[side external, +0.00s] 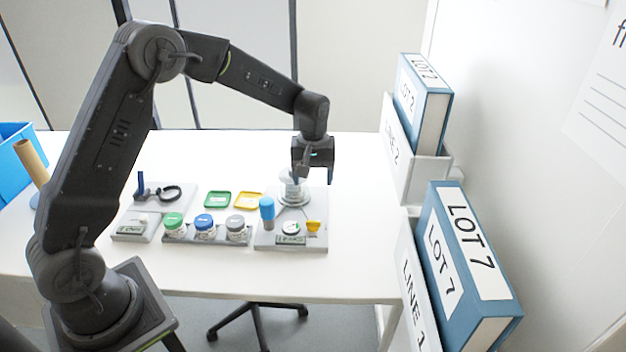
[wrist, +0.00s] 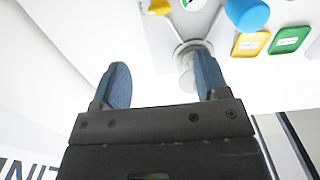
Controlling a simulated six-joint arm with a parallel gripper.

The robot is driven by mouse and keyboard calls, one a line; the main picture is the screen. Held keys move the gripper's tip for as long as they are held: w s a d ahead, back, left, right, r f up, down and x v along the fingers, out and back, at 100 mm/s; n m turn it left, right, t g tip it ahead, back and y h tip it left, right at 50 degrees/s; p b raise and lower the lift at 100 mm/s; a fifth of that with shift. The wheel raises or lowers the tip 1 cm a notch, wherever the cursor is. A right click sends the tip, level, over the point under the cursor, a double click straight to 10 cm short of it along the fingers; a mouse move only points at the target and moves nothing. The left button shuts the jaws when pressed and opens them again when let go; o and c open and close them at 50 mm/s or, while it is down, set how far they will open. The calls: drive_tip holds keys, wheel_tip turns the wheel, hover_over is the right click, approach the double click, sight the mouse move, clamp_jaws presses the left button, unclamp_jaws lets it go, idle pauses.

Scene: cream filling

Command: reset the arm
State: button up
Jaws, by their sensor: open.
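My gripper (side external: 303,172) hangs over the right end of the grey filling station (side external: 262,241) at the end of my arm. In the wrist view my gripper (wrist: 161,68) shows two blue-grey fingers spread apart with nothing between them. A whitish jar-like thing (side external: 290,192) stands on the station just below my gripper in the side view. In the wrist view a round grey holder (wrist: 192,47) shows partly behind the right finger. I cannot tell whether the fingers touch anything there.
Jars with green (side external: 173,219), blue (side external: 204,221) and grey (side external: 237,225) lids stand in a row. Binders (side external: 462,262) stand right.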

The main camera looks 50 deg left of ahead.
drive_tip(key=s+d+r+m+t, duration=0.2)
drive_tip(key=s+d+r+m, duration=0.15)
drive_tip(key=s+r, duration=0.9)
drive_tip(key=s+r+m+t, duration=0.1)
drive_tip(key=s+r+m, duration=0.1)
drive_tip(key=s, duration=0.6)
drive_tip(key=s+d+r+m+t, duration=0.1)
drive_tip(key=s+r+m+t, duration=0.1)
drive_tip(key=s, duration=0.6)
drive_tip(key=shift+d+m+t, duration=0.25)
drive_tip(key=shift+m+t, duration=0.05)
drive_tip(key=shift+m, duration=0.55)
drive_tip(key=shift+r, duration=0.1)
drive_tip(key=shift+c, duration=0.4)
